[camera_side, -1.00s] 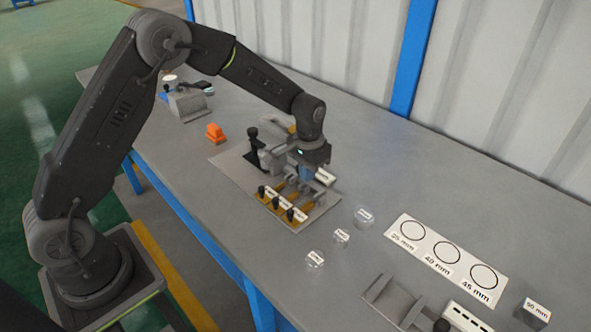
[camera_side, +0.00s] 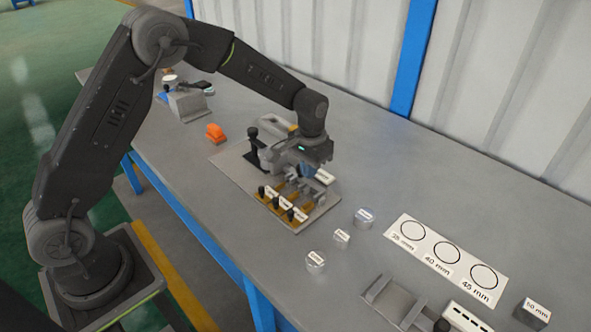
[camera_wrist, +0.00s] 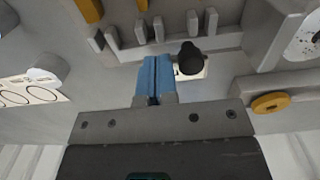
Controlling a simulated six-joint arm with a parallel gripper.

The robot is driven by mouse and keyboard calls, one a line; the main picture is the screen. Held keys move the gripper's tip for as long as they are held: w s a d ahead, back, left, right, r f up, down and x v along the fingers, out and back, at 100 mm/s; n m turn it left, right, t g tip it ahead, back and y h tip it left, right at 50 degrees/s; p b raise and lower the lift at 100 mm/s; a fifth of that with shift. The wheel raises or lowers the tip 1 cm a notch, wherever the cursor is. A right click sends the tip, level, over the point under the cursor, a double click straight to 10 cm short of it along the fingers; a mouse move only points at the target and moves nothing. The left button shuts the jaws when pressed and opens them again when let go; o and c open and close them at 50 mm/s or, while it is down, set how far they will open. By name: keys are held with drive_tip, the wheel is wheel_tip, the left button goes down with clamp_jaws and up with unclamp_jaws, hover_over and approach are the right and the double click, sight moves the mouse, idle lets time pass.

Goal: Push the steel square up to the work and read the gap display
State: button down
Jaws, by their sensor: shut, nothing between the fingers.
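My gripper (camera_side: 306,173) is over the right part of the fixture plate (camera_side: 232,165). In the wrist view its blue fingers (camera_wrist: 152,70) are together with nothing between them. A black knob (camera_wrist: 190,57) stands just right of the fingertips, with a pale label partly hidden behind it; I cannot tell whether they touch. Grey upright blocks (camera_wrist: 140,32) on a bar lie beyond the fingers. I cannot tell which grey part is the steel square. The work at the back of the plate is partly hidden by my gripper. A small white panel (camera_side: 325,177) is beside my gripper; no reading is legible.
Several black-knobbed clamps (camera_side: 276,203) line the plate's front. Small grey cylinders (camera_side: 341,238) and a circle-marked card (camera_side: 440,258) lie to the right. The table's front middle is clear.

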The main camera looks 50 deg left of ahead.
sight(308, 182)
drive_tip(key=shift+r, duration=2.85)
drive_tip(key=s+a+r+t, duration=0.1)
drive_tip(key=s+r+t, duration=0.2)
drive_tip(key=s+r, duration=1)
drive_tip(key=s+r+t, duration=0.1)
drive_tip(key=s+t, duration=0.1)
drive_tip(key=s, duration=1.3)
drive_tip(key=shift+s+a+r+t, duration=0.15)
drive_tip(key=shift+a+r+t, duration=0.15)
